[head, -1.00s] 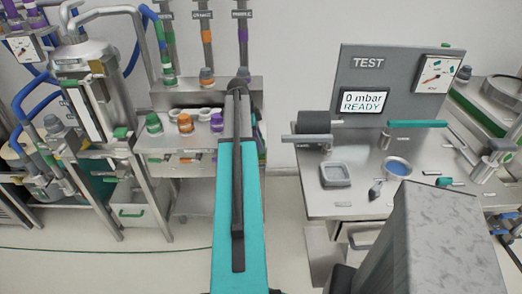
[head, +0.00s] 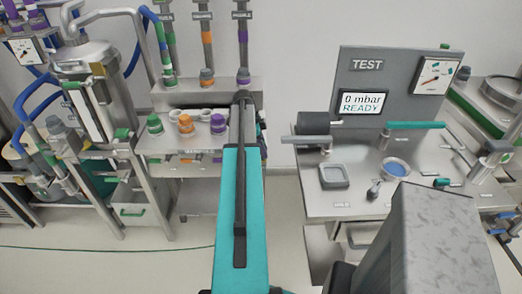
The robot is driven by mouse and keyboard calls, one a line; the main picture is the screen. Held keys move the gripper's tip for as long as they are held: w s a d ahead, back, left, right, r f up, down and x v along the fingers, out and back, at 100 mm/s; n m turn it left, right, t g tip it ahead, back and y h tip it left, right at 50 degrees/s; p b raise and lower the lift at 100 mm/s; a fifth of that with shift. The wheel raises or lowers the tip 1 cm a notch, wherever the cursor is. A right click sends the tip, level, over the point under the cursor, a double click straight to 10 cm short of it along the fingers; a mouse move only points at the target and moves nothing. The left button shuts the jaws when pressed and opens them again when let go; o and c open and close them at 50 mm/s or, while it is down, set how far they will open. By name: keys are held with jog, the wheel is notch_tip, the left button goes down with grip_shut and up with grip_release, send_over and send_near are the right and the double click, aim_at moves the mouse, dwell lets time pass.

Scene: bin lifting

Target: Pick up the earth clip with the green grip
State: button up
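I cannot make out the earth clip for certain. A small green grip (head: 122,133) sits at the top of a steel post beside the tank at the left; it is too small to tell whether it is the clip. My arm, teal with a dark bar along it, reaches from the bottom middle toward the manifold cart. My gripper does not show; the arm's far end is dark and no fingers can be seen.
A manifold cart (head: 160,145) with green, orange and purple caps stands behind my arm. At the right is a test bench (head: 350,207) with a screen reading "0 mbar READY" and a green handle (head: 415,126). A thin green cable (head: 100,248) lies on the floor at the left.

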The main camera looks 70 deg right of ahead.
jog(key=shift+x, duration=0.9)
grip_shut()
jog(key=shift+r, duration=0.1)
jog(key=shift+r+b, duration=1.35)
jog(key=shift+r, duration=3.55)
jog(key=shift+w, duration=0.15)
